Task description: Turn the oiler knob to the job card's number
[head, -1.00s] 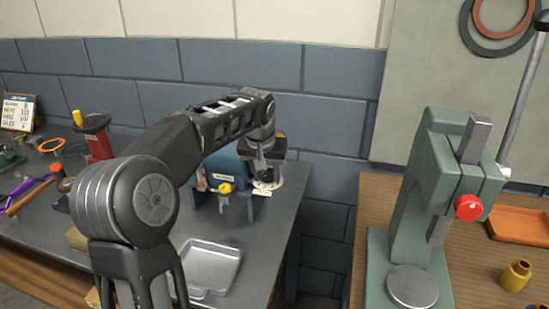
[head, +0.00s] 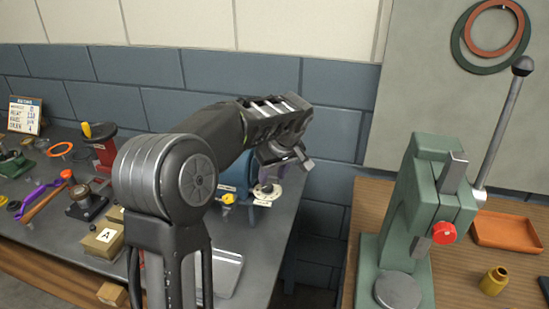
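The job card (head: 25,115) stands at the far left against the wall; its print is too small to read. A blue device, likely the oiler (head: 235,180), sits at the right end of the grey bench, partly hidden behind my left arm. A pale round dial with a small knob (head: 266,191) shows on its right side; its numbers and setting are not legible. My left gripper (head: 286,163) is above the dial and apart from it. Its fingers are angled away, so their opening is unclear. My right gripper is out of view.
A yellow part (head: 227,198) is on the blue device's front. A metal tray (head: 228,272) is partly hidden by my arm. A box marked A (head: 104,240) and several tools lie left. A green press (head: 415,220) stands on the wooden table at right.

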